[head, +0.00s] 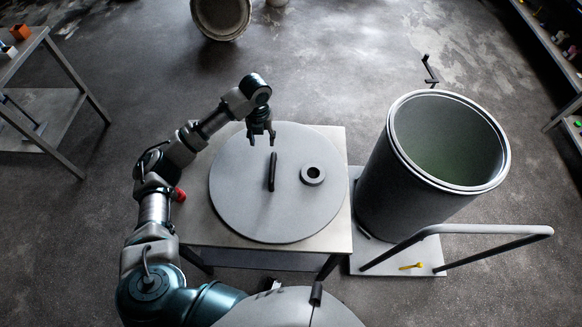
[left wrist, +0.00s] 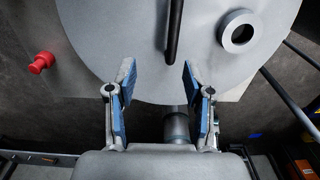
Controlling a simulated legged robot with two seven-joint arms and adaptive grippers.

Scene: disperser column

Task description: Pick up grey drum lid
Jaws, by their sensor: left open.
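The grey drum lid (head: 240,195) is a flat round disc lying on a small square table (head: 334,218). It has a dark bar handle (head: 272,171) near its middle and a round ring-shaped port (head: 312,174) to the right. My left gripper (head: 262,141) is open and empty above the far part of the lid. In the left wrist view the lid (left wrist: 130,30) fills the top, with the handle (left wrist: 174,28) just beyond and between the open fingers (left wrist: 157,85). My right gripper is not in view.
An open grey drum (head: 415,195) stands on a cart (head: 437,257) with a bent handrail (head: 480,229), right of the table. A red knob (head: 180,194) is at the table's left edge. A shelf (head: 45,100) stands at far left. The floor behind the table is mostly clear.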

